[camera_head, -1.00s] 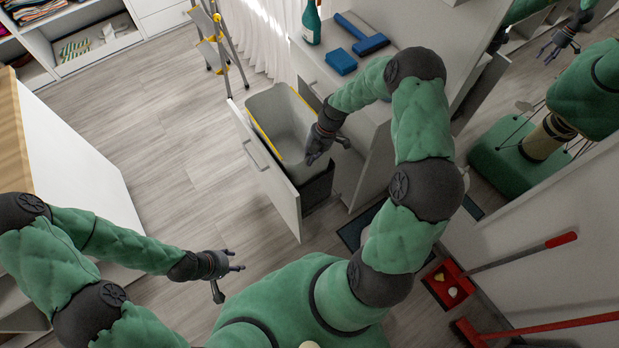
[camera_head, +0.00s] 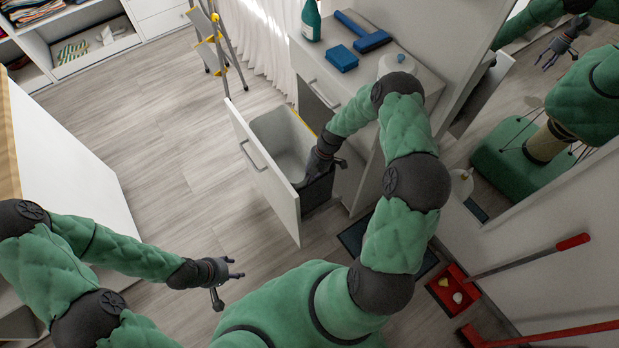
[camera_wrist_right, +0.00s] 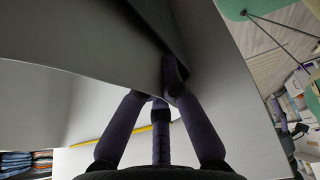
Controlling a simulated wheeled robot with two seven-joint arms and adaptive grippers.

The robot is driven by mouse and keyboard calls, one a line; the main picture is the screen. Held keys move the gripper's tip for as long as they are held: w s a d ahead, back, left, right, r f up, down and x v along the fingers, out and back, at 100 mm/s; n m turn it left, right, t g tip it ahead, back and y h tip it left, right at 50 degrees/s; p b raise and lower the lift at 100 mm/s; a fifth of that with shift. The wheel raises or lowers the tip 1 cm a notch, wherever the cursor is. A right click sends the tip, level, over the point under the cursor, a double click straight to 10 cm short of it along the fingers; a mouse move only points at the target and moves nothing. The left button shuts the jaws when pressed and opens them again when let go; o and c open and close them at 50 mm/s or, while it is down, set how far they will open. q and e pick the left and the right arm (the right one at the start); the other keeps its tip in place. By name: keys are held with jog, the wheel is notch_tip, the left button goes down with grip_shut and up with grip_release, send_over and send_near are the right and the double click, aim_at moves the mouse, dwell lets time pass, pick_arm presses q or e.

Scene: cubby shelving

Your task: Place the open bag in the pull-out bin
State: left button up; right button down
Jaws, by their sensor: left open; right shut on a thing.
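The pull-out bin (camera_head: 318,193) is dark grey and stands behind its white drawer front (camera_head: 262,178), which is pulled out from the cabinet. The light grey open bag (camera_head: 278,138) sits in the bin, mouth upward, with a short yellow edge showing at its back right. My right gripper (camera_head: 306,181) is at the bag's near right rim. In the right wrist view its fingers (camera_wrist_right: 165,88) close on a grey sheet that appears to be the bag; the exact grip is partly hidden. My left gripper (camera_head: 238,270) is open and empty over the floor, left of the drawer.
The counter (camera_head: 408,73) holds a green bottle (camera_head: 311,20), a blue sponge (camera_head: 341,58), a blue brush (camera_head: 368,40) and a white jug (camera_head: 396,62). A stepladder (camera_head: 213,45) stands behind. A red dustpan (camera_head: 453,289) lies right. The floor at left is clear.

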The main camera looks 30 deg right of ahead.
jog(key=shift+r, duration=0.1)
jog(key=c, duration=1.4)
grip_release()
jog(key=shift+r, duration=0.15)
jog(key=p+v, duration=0.4)
jog(key=v, duration=0.7)
jog(key=shift+d+r, duration=0.15)
jog(key=shift+r, duration=0.15)
